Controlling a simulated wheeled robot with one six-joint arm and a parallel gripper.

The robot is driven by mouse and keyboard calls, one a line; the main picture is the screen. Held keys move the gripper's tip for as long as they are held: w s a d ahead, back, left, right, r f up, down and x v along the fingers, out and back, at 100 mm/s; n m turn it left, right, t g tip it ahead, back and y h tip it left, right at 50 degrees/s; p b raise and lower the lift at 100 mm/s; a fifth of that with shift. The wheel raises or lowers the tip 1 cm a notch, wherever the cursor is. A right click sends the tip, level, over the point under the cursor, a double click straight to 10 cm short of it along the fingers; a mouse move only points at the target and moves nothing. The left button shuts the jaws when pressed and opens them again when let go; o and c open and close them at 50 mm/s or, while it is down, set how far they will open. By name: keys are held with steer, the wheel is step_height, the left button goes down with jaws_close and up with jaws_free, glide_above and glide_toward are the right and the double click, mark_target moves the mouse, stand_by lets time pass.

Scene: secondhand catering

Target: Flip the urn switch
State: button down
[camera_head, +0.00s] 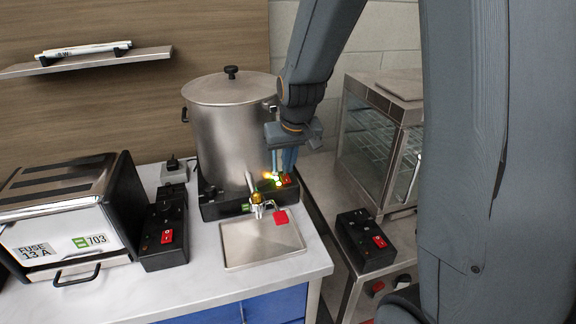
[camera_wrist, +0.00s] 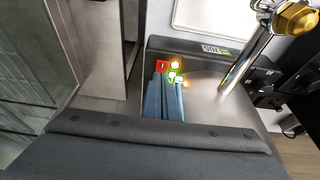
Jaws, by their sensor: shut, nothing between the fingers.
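The steel urn (camera_head: 225,130) stands upright on its black base on the counter, lid on. Its red switch (camera_head: 287,179) is on the right part of the base front, beside glowing indicator lights (camera_head: 276,179). My gripper (camera_head: 284,170) is shut and empty, pointing down just in front of the switch and partly covering it. In the wrist view the shut fingertips (camera_wrist: 168,84) lie right by the red switch (camera_wrist: 162,66) and the bright lights (camera_wrist: 175,66). I cannot tell whether they touch the switch.
A drip tray (camera_head: 262,243) lies below the tap. A black switch box (camera_head: 165,236) and a toaster (camera_head: 70,215) stand left. Another switch box (camera_head: 366,241) and a glass display cabinet (camera_head: 375,140) are right, across a gap. A shelf (camera_head: 85,61) hangs above left.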

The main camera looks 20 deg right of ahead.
mark_target(285, 178)
steer(key=b+v, duration=0.2)
steer(key=v, duration=0.9)
steer(key=shift+r, duration=0.25)
steer(key=shift+w, duration=0.1)
steer(key=w+b, duration=0.1)
steer(key=b, duration=0.5)
steer(key=shift+w+f+b, duration=0.15)
steer(key=shift+b, duration=0.25)
steer(key=shift+b, duration=0.45)
steer(key=shift+r+b, duration=0.3)
steer(key=shift+b, duration=0.2)
steer(key=x, duration=0.4)
steer(key=p+x, duration=0.1)
steer(key=x, duration=0.4)
steer(key=p+x, duration=0.1)
steer(key=x, duration=0.4)
steer(key=shift+s+f, duration=0.1)
steer(key=shift+s, duration=0.35)
